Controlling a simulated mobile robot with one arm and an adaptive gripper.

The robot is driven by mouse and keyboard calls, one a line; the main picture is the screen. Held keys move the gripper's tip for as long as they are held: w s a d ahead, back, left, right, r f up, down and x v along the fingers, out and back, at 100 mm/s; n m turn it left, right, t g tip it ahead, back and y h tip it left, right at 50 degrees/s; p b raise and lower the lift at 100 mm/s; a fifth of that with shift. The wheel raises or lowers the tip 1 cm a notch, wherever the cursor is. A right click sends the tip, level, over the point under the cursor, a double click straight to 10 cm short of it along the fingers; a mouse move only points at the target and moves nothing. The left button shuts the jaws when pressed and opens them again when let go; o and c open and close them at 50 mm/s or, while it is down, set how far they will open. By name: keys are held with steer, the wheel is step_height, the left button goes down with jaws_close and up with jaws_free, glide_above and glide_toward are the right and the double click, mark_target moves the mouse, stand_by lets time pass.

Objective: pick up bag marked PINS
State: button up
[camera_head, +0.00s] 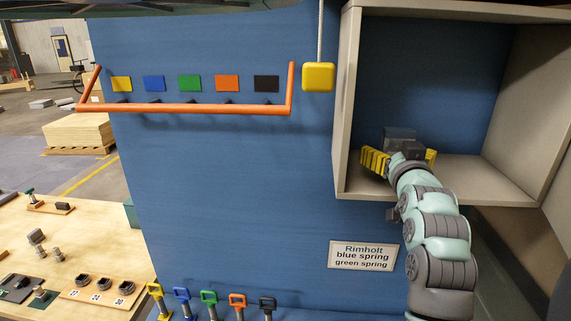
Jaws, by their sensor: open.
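My gripper (404,158) is inside the open beige cubby (345,100) at the upper right, low over its floor. Its two yellow fingers are spread apart, one at the left and one at the right. A small dark grey object (399,134) shows just behind the gripper, against the cubby's blue back. The gripper and wrist hide most of it, so I cannot tell whether it is the bag or whether it sits between the fingers. No PINS marking is readable in this view.
A yellow block (319,77) hangs on a cord left of the cubby. An orange rail (185,109) juts from the blue panel. A sign (362,256) reads "Rimholt blue spring green spring". Several coloured-handled tools (209,300) stand below. A wooden table (100,240) holds small parts.

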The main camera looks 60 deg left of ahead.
steer(key=shift+a, duration=0.2)
steer(key=c, duration=1.4)
